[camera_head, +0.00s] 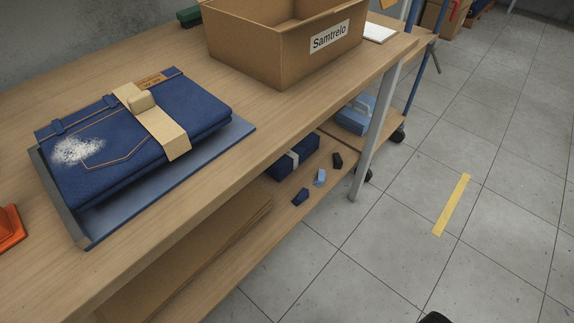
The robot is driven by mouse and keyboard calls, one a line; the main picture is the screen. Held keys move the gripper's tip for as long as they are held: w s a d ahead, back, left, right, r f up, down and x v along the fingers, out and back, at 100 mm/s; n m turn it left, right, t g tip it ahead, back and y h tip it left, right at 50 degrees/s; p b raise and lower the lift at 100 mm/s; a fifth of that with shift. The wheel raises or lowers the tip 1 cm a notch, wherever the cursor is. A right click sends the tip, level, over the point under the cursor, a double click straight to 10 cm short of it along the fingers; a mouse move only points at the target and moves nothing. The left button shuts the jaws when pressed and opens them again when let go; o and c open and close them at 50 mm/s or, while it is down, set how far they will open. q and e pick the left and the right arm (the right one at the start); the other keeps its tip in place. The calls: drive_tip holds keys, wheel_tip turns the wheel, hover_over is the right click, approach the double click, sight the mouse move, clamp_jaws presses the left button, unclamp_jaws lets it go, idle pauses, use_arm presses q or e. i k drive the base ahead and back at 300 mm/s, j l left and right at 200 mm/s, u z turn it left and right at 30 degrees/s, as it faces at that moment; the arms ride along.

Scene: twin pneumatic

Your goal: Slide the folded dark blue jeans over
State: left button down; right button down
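The folded dark blue jeans (100,143) lie flat on a blue tray (160,202) on the wooden table. A tan paper band (165,132) with a small tan block on it wraps across them. The jeans have orange stitching and a white speckled patch on the pocket at the left. The tray's surface shows along the front and right of the jeans, and a grey raised edge shows at its left. Neither of my grippers is clearly in view. A small dark shape at the bottom edge is too cut off to identify.
An open cardboard box (256,51) labelled "Samtrelo" stands on the table behind and right of the jeans. An orange object (10,229) sits at the left edge. Bare tabletop (225,161) lies between tray and box. A lower shelf (262,222) holds blue items. Tiled floor is right.

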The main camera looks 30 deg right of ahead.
sight(92, 152)
drive_tip(key=k+l+z, duration=0.1)
drive_tip(key=l, duration=0.3)
drive_tip(key=k+l+z, duration=0.15)
drive_tip(key=l, duration=0.25)
drive_tip(key=l+z, duration=0.1)
drive_tip(key=l, duration=0.35)
